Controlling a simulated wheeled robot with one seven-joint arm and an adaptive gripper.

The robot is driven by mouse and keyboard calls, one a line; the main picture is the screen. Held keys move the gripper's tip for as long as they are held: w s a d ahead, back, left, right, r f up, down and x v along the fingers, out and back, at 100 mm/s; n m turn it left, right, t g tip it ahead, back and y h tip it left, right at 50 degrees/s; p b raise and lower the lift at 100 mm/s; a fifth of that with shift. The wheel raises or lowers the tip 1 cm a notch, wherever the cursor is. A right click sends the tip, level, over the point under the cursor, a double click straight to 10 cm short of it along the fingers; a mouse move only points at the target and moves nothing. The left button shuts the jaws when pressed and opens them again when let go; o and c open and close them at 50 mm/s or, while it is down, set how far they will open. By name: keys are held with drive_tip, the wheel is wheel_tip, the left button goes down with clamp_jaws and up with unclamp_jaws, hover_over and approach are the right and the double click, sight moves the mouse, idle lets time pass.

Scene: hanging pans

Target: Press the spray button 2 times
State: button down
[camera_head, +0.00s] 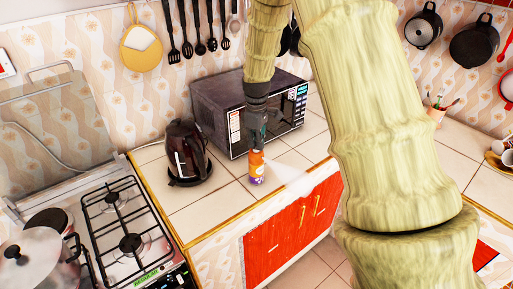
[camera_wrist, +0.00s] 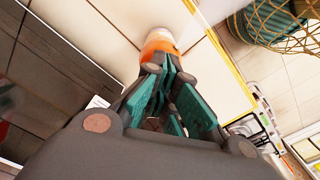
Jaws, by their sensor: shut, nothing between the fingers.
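An orange spray bottle (camera_head: 256,172) with a purple and white label stands upright on the tiled counter, in front of the microwave. My gripper (camera_head: 257,147) points down from above, its fingertips at the bottle's top. The spray button is hidden behind the fingers. A white mist (camera_head: 288,174) spreads to the right of the bottle's top. In the wrist view the orange bottle (camera_wrist: 160,41) shows just beyond the teal finger pads of my gripper (camera_wrist: 164,70), which are closed together with nothing between them.
A dark microwave (camera_head: 215,103) stands close behind my gripper. A dark kettle (camera_head: 186,150) is left of the bottle. A gas stove (camera_head: 128,225) with a steel pot (camera_head: 30,262) is at the far left. The front counter tiles (camera_head: 208,214) are clear.

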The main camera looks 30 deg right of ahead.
drive_tip(key=shift+r+p, duration=0.8)
drive_tip(key=shift+r, duration=0.3)
drive_tip(key=shift+f+b, duration=0.35)
drive_tip(key=shift+f, duration=0.85)
idle(0.6)
drive_tip(key=shift+r, duration=0.2)
drive_tip(key=shift+r+p, duration=0.9)
drive_tip(key=shift+r, duration=0.1)
drive_tip(key=shift+r, duration=0.1)
idle(0.4)
drive_tip(key=shift+r+p, duration=1.85)
drive_tip(key=shift+r, duration=0.55)
